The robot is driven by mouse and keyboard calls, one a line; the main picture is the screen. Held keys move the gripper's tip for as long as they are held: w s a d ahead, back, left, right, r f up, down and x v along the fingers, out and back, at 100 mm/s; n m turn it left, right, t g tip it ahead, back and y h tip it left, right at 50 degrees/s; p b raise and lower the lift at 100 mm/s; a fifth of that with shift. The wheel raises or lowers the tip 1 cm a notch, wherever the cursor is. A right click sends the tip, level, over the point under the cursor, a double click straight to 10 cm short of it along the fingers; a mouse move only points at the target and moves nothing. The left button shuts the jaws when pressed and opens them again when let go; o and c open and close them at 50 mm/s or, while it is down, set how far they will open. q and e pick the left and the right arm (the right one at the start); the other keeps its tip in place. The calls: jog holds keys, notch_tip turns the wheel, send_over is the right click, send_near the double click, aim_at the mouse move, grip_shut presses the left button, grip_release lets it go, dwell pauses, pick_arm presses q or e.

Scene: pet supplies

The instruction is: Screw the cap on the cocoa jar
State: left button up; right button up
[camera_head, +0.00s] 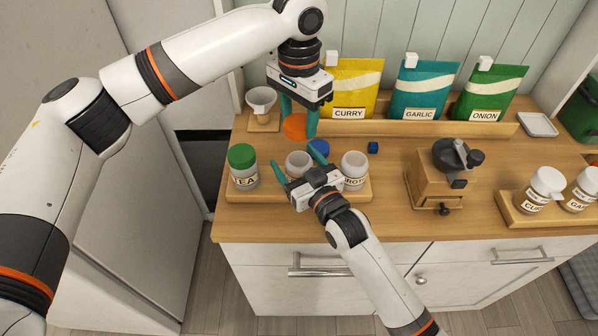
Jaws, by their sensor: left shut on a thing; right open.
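My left gripper (299,124) is shut on an orange cap (294,127), held above and behind the row of jars. My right gripper (299,163) is open, with its two teal fingers spread on either side of an open middle jar (295,158). I cannot tell if the fingers touch that jar. Its label is hidden by the gripper, so I cannot read whether it is the cocoa jar. A blue cap (319,147) lies behind it, partly hidden by a right finger.
A green-capped jar (243,168) and an open jar (354,168) share the wooden tray (268,195). A small blue block (373,147) and a grinder (437,179) stand to the right. Seasoning pouches (419,92) line the back; white-capped jars (541,189) stand far right.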

aim_at(298, 138)
jog(key=shift+c, duration=0.6)
jog(key=c, duration=1.4)
pick_arm(q)
jog(key=shift+f, duration=2.5)
pick_arm(e)
jog(key=shift+o, duration=0.2)
pick_arm(q)
jog(key=shift+f, duration=0.1)
jog(key=shift+f, duration=0.8)
jog(key=shift+f, duration=0.55)
pick_arm(e)
jog(key=shift+f, duration=0.1)
